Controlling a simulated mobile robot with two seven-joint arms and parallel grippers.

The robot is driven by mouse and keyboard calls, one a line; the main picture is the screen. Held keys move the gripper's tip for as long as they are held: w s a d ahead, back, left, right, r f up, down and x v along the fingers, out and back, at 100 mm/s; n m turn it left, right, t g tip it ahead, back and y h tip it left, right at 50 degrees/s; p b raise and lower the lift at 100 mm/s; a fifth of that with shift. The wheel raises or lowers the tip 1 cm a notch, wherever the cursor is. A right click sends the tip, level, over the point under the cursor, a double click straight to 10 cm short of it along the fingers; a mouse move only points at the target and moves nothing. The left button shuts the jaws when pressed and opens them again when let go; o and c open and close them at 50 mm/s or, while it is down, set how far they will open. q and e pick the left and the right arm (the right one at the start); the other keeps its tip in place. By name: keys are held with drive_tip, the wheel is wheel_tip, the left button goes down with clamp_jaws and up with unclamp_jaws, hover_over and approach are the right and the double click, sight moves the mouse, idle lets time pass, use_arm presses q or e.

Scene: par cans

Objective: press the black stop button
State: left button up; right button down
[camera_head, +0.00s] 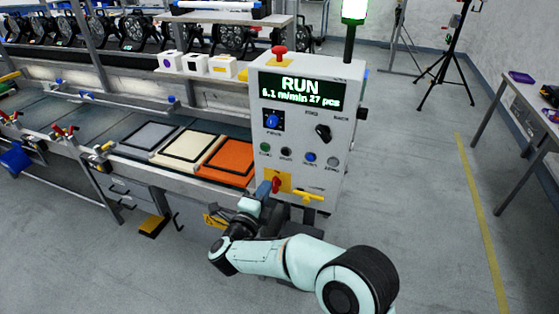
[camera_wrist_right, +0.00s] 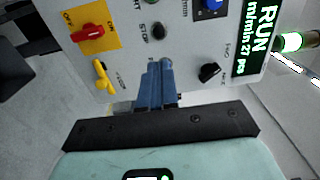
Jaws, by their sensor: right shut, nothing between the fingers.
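The black stop button (camera_head: 286,152) sits on the front of the grey control box (camera_head: 262,170), between a green button and a blue button. In the right wrist view the black stop button (camera_wrist_right: 158,31) shows beside its STOP label, just beyond my fingertips. My right gripper (camera_head: 263,188) is low in front of the box, near the red and yellow switch. Its blue fingers (camera_wrist_right: 158,65) are shut with nothing between them and point at the panel. I cannot tell whether they touch it. The display (camera_head: 300,90) reads RUN. My left gripper is not in view.
A green button (camera_head: 264,147), blue button (camera_head: 310,157), red-yellow switch (camera_head: 277,183) and yellow lever (camera_head: 307,196) are close by. A red mushroom button (camera_head: 279,54) tops the box. The conveyor (camera_head: 90,130) carries panels at left.

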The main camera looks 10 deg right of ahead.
sight(285, 153)
drive_tip(key=p+x, duration=0.5)
drive_tip(key=x, duration=0.8)
drive_tip(key=shift+w+d+r, duration=0.1)
drive_tip(key=shift+w+r, duration=0.05)
drive_tip(key=shift+w, duration=0.1)
drive_tip(key=shift+w+d, duration=0.2)
drive_tip(key=shift+w, duration=0.1)
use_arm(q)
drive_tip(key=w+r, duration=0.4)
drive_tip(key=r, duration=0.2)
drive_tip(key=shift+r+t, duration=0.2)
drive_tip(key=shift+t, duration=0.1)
use_arm(e)
drive_tip(key=shift+f, duration=0.2)
drive_tip(key=shift+s, duration=0.1)
